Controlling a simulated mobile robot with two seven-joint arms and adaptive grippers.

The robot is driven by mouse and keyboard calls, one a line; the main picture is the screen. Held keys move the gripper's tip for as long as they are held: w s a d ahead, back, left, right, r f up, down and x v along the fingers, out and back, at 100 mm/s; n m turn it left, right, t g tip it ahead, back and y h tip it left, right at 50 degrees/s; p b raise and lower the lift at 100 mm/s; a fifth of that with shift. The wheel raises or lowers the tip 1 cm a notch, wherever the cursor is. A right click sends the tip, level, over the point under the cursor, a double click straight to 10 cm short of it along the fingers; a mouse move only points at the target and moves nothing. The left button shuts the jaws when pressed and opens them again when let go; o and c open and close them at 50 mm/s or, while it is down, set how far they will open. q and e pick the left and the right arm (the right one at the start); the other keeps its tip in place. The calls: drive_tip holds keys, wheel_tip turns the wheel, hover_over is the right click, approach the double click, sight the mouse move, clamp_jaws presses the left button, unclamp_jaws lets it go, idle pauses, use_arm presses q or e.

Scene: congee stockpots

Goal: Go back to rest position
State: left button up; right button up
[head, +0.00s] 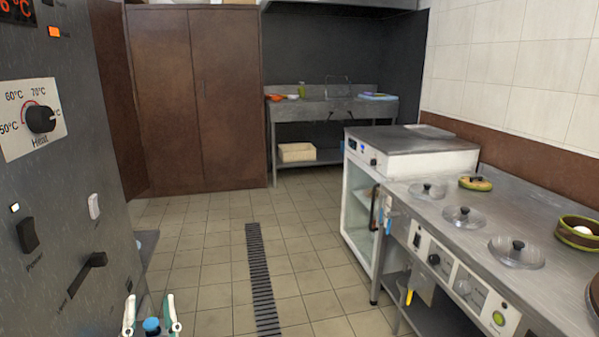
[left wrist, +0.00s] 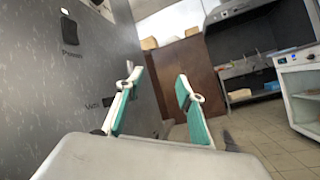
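My left gripper (head: 151,314) shows at the bottom left of the head view, low in front of the grey control panel. In the left wrist view its two teal-padded fingers (left wrist: 154,100) stand apart with nothing between them. The wrist view looks past the fingers to the panel, the brown cabinet and the floor. My right gripper is in neither view.
The grey panel (head: 70,150) with a heat dial and switches stands close on the left. A steel counter (head: 405,205) with glass lids (head: 463,217) runs along the right. A white glass-door unit (head: 358,205) adjoins it. Tiled floor (head: 200,255) with a drain grate (head: 260,275) is clear between.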

use_arm(q)
drive_tip(key=s+d+f+m+g+h, duration=0.3)
drive_tip(key=s+d+f+m+h, duration=0.25)
drive_tip(key=f+m, duration=0.6)
drive_tip(key=s+d+f+m+g+h, duration=0.2)
drive_tip(key=s+d+f+m+h, duration=0.35)
drive_tip(key=m, duration=1.05)
drive_tip(key=s+a+f+m+g, duration=0.4)
drive_tip(key=s+f+m+g, duration=0.2)
drive_tip(key=s+f+m, duration=0.55)
drive_tip(key=shift+g, duration=0.4)
drive_tip(key=shift+s+a+r+p, duration=0.1)
drive_tip(key=shift+s+r+p, duration=0.55)
drive_tip(key=shift+p, duration=1.6)
drive_tip(key=shift+s+d+r+p, duration=0.15)
drive_tip(key=shift+r+p, duration=0.8)
drive_tip(key=shift+p, duration=1.25)
drive_tip(key=shift+s+a+r+p, duration=0.15)
drive_tip(key=shift+s+r+p, duration=0.5)
drive_tip(key=shift+p, duration=1.6)
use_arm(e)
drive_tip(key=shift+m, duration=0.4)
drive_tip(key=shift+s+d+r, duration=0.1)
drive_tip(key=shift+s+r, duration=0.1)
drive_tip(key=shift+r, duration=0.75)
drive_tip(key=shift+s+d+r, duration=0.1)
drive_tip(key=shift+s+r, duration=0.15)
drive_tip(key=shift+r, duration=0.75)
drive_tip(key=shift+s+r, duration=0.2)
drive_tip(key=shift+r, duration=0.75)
